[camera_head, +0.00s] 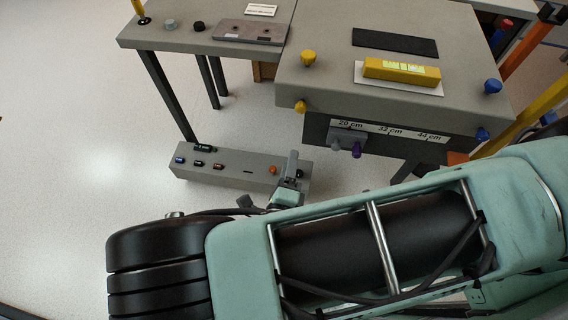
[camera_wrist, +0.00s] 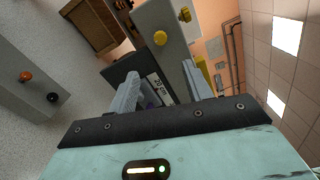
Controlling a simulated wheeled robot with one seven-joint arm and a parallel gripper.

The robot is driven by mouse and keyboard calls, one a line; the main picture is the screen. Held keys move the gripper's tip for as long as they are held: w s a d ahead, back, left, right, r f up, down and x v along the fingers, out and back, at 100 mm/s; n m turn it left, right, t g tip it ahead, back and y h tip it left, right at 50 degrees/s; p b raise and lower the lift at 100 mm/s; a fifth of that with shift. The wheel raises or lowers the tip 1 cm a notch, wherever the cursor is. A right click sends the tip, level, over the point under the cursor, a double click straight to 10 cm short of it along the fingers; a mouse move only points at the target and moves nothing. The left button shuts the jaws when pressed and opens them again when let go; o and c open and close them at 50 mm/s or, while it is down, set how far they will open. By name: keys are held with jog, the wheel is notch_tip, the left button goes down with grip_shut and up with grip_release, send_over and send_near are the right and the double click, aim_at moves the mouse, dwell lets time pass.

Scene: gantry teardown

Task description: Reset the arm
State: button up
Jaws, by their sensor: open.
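My arm fills the lower right of the head view, with its green links and black joint in front. My gripper (camera_head: 284,178) shows only partly past the arm, near the right end of a low grey control box. In the wrist view my gripper (camera_wrist: 160,92) has its two grey fingers apart, with nothing between them. Beyond the fingers is the grey table's front face with a scale label (camera_wrist: 160,88) reading 20 cm. The gripper is apart from the table.
The low grey box (camera_head: 225,172) carries several small knobs. The large grey table (camera_head: 330,75) holds a yellow block (camera_head: 402,69), a black pad (camera_head: 395,43), and yellow and blue knobs. Another table (camera_head: 185,40) stands behind left. An orange frame (camera_head: 530,50) stands right. Floor at left is clear.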

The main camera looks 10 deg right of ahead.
jog(key=shift+s, duration=0.15)
dwell(0.4)
jog(key=s+d+r+n+g+y, duration=0.1)
jog(key=s+r+n+g+y, duration=0.1)
jog(key=r+n+g, duration=0.3)
jog(key=s+d+r+n+g+y, duration=0.2)
jog(key=r+n+g, duration=0.4)
jog(key=r+n, duration=0.7)
jog(key=s+d+r+n+g+y, duration=0.1)
jog(key=s+r+n+g+y, duration=0.3)
jog(key=r+n, duration=0.6)
jog(key=s+n+g, duration=0.1)
jog(key=n, duration=0.4)
jog(key=shift+d, duration=0.25)
